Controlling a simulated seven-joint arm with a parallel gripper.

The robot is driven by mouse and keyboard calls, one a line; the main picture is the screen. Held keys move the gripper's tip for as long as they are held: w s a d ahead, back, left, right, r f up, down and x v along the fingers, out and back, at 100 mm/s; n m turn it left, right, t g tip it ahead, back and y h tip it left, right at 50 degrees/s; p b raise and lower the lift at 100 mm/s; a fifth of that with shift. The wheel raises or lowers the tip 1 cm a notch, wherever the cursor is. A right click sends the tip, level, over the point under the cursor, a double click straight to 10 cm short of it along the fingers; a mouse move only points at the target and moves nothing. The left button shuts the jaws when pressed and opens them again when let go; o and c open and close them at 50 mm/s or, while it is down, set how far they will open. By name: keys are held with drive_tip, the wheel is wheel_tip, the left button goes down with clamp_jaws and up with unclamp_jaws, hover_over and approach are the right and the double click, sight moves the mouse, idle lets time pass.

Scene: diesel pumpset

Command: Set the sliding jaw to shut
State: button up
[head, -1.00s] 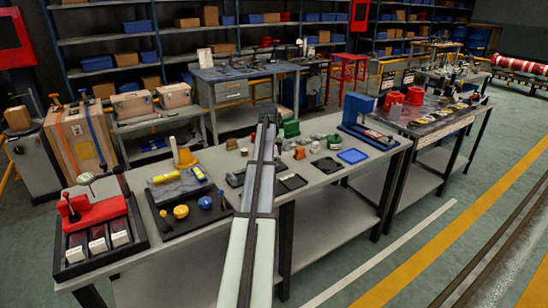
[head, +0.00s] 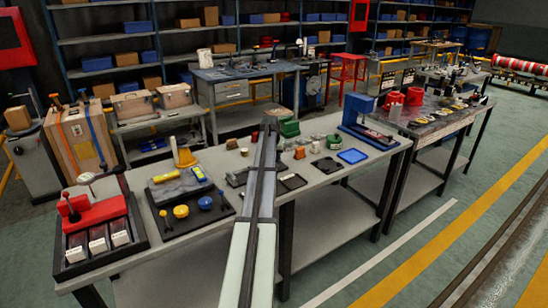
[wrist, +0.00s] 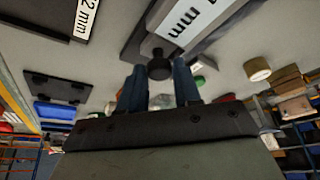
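In the wrist view, a round black knob (wrist: 159,69) shows between the tips of my gripper (wrist: 160,74). It stands on a dark flat part, which looks like the sliding jaw (wrist: 147,45). A dark bar with a white "mm" label (wrist: 187,20) lies beside it. My gripper's two dark blue fingers stand apart, one on each side of the knob. I cannot tell whether they touch it. How far the jaw is open cannot be told. In the head view, my arm hides the gripper and most of this spot on the bench.
The grey bench (head: 325,192) carries a red press (head: 95,213) at left, a black tray with yellow and blue knobs (head: 184,222), a blue tray (head: 352,156), a green item (head: 289,128) and a blue stand (head: 357,110). Small parts crowd the area around my arm.

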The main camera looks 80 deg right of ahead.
clamp_jaws()
drive_tip(key=w+a, duration=0.6)
idle(0.3)
drive_tip(key=shift+o, duration=0.9)
unclamp_jaws()
drive_tip(key=shift+w+a, duration=0.1)
drive_tip(key=shift+o, duration=1.3)
drive_tip(key=v, duration=1.3)
drive_tip(key=shift+a+r, duration=0.15)
drive_tip(key=shift+r, duration=0.15)
